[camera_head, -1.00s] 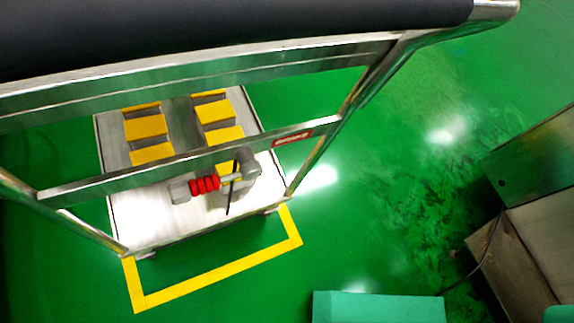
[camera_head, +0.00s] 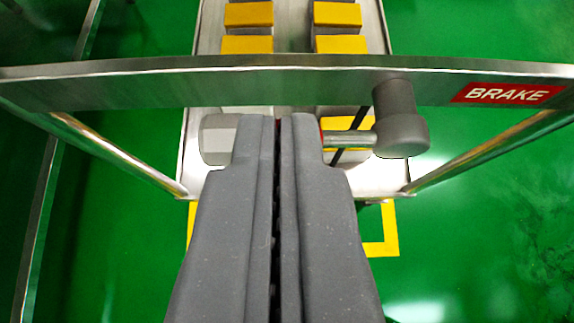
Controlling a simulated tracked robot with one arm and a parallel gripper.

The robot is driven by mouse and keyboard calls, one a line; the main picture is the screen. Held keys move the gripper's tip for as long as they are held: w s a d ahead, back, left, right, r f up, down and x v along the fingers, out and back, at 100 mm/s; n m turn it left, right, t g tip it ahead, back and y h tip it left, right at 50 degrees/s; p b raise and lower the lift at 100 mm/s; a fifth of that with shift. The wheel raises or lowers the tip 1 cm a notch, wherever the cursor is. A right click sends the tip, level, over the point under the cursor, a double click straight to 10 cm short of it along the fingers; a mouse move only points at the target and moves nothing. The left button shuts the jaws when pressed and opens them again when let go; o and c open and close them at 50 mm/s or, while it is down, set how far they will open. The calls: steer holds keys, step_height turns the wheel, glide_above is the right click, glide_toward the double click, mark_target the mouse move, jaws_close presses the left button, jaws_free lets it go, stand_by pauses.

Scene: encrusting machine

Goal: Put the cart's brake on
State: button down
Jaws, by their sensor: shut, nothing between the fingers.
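The cart's steel crossbar (camera_head: 250,85) spans the view, with a red BRAKE label (camera_head: 506,94) at its right. The brake lever hangs just below the bar. Its grey hub (camera_head: 402,125) is right of centre, a metal rod (camera_head: 350,139) runs left from it, and a grey end block (camera_head: 219,140) shows at the left. The lever lies about level. Only a sliver of its red grip shows. My gripper (camera_head: 279,118) is shut and empty. Its fingertips cover the middle of the lever; I cannot tell whether they touch it.
The cart's lower deck (camera_head: 372,178) carries several yellow blocks (camera_head: 338,14). Slanted cart posts (camera_head: 120,155) stand at left and right. A yellow floor outline (camera_head: 390,230) shows under the cart's near edge. Green floor (camera_head: 490,210) is open to the right.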

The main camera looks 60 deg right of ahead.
steer(key=f, duration=0.1)
steer(key=d+f+b, duration=0.1)
steer(key=f, duration=0.1)
steer(key=w+d+f+b, duration=0.1)
steer(key=f, duration=0.1)
steer(key=shift+w+d, duration=0.1)
